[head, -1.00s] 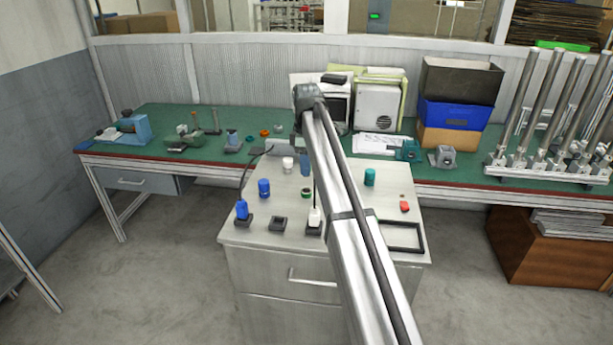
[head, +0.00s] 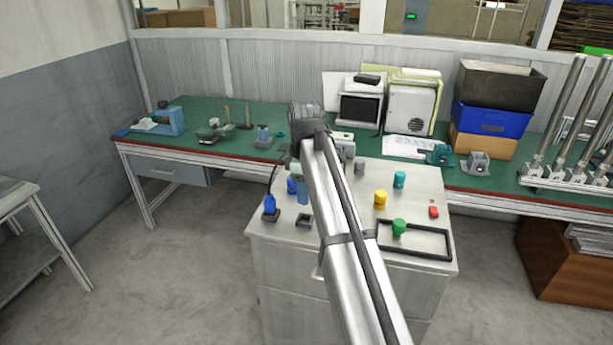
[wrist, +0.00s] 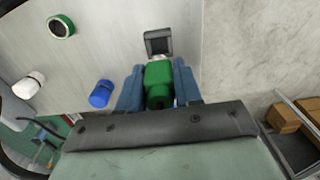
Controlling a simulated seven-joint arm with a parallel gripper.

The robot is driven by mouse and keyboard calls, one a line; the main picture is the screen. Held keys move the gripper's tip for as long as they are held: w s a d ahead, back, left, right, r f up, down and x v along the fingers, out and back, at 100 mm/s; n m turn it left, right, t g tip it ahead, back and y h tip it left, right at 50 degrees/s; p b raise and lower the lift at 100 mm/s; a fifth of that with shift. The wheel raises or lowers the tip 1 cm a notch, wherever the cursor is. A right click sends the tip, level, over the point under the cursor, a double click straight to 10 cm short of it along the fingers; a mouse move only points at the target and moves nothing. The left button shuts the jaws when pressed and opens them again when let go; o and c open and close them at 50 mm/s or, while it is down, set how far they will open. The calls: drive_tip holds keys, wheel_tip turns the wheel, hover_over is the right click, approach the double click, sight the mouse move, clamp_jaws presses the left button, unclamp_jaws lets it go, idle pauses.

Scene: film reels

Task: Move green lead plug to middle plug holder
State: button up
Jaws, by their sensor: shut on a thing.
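My gripper (wrist: 158,78) is shut on the green lead plug (wrist: 158,86), between two blue fingers in the wrist view. The middle plug holder (wrist: 158,42), a dark square block, lies just beyond the plug's tip and looks empty. It shows in the head view (head: 304,220) near the cabinet's front edge. There, a blue finger of my gripper (head: 302,192) shows above and behind it; my arm hides the held plug. A blue lead plug (head: 270,206) stands in the left holder. The right holder is hidden behind my arm.
A white cylinder (wrist: 29,85) and a green-rimmed ring (wrist: 61,26) are farther off. Yellow (head: 380,199), teal (head: 399,179) and green (head: 399,228) spools and a black frame (head: 440,256) are to the right.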

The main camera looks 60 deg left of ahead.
drive_tip(key=shift+f, duration=0.1)
drive_tip(key=shift+f, duration=2.8)
drive_tip(key=shift+f, duration=0.55)
drive_tip(key=o, duration=0.8)
drive_tip(key=shift+c, duration=0.2)
drive_tip(key=shift+r, duration=5.5)
